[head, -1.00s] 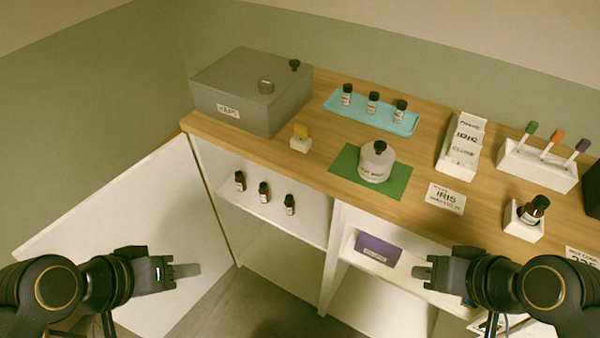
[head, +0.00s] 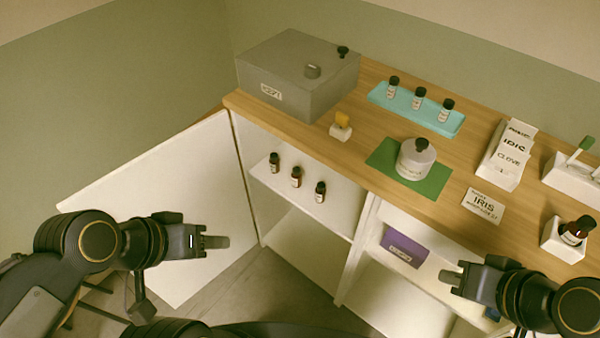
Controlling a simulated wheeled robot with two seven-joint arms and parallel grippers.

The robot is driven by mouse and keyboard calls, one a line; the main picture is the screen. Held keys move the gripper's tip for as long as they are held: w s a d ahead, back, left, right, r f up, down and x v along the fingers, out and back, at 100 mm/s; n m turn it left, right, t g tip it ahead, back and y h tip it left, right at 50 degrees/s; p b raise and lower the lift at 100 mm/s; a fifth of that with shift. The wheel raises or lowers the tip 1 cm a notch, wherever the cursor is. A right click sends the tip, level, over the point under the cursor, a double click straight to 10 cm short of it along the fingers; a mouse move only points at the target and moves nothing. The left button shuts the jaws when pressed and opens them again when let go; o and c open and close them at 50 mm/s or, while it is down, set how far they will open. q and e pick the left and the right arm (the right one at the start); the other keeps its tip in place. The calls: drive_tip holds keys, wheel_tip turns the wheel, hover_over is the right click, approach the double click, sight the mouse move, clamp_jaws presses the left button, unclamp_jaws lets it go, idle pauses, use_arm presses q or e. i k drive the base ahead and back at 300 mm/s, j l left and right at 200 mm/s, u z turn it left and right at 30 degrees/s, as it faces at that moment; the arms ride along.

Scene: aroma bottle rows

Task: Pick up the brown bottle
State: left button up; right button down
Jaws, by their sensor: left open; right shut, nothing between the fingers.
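Several small dark brown bottles with black caps and pale labels are in view. Three stand upright in a row on the shelf of the open cabinet: left (head: 274,162), middle (head: 296,177) and right (head: 320,192). Three more stand on the teal tray (head: 377,97) on the counter. Another brown bottle (head: 577,231) leans in a white holder (head: 551,241) at the right. My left gripper (head: 222,242) is open and empty, apart from the shelf bottles, lower left of them in the picture. My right gripper (head: 450,279) is shut and empty, in front of the lower right compartment.
The cabinet door (head: 150,215) stands open at the left. A grey box (head: 290,80), a yellow-topped white block (head: 341,127) and a grey-white jar (head: 414,160) on a green mat (head: 437,184) are on the counter. A purple box (head: 404,248) lies in the right compartment.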

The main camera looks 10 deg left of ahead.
sight(274, 161)
drive_tip(key=j+u, duration=0.15)
drive_tip(key=j, duration=0.3)
drive_tip(key=i+j+u, duration=0.15)
drive_tip(key=j, duration=0.25)
drive_tip(key=j+u, duration=0.15)
drive_tip(key=j, duration=0.3)
drive_tip(key=i+j+u, duration=0.1)
drive_tip(key=j, duration=0.35)
drive_tip(key=i+j+u, duration=0.15)
drive_tip(key=j, duration=0.25)
